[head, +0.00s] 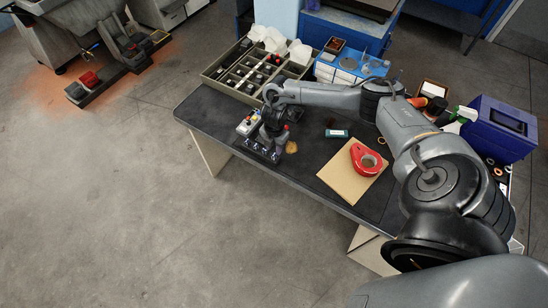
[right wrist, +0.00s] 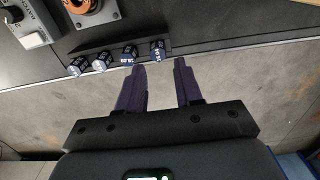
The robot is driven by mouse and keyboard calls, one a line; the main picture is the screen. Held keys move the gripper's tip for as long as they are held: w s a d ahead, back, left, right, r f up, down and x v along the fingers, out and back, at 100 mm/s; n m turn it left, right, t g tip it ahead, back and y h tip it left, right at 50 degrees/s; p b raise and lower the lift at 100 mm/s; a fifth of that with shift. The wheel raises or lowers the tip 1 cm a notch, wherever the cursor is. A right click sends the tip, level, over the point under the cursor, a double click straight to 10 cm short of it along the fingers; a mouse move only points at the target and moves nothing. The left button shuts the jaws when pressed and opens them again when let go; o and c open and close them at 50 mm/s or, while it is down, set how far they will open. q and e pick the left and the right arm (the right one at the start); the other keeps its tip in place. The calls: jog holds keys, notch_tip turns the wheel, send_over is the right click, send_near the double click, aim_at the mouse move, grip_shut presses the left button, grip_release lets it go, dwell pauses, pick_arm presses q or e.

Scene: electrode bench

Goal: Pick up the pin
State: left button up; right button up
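My right gripper (head: 270,148) is over the front-left edge of the dark bench. The right wrist view shows its two fingers (right wrist: 159,66) apart with nothing between them. I cannot make out a separate pin or tell whether one of these blocks is the pin. My left gripper is not in view.
Behind is a compartmented tray (head: 228,86). Floor is open in front.

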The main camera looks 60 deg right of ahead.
aim_at(273, 156)
jog(key=shift+w+a+f, duration=0.1)
jog(key=shift+f, duration=1.1)
jog(key=shift+w+a+f, duration=0.1)
jog(key=shift+f, duration=1.05)
grip_shut()
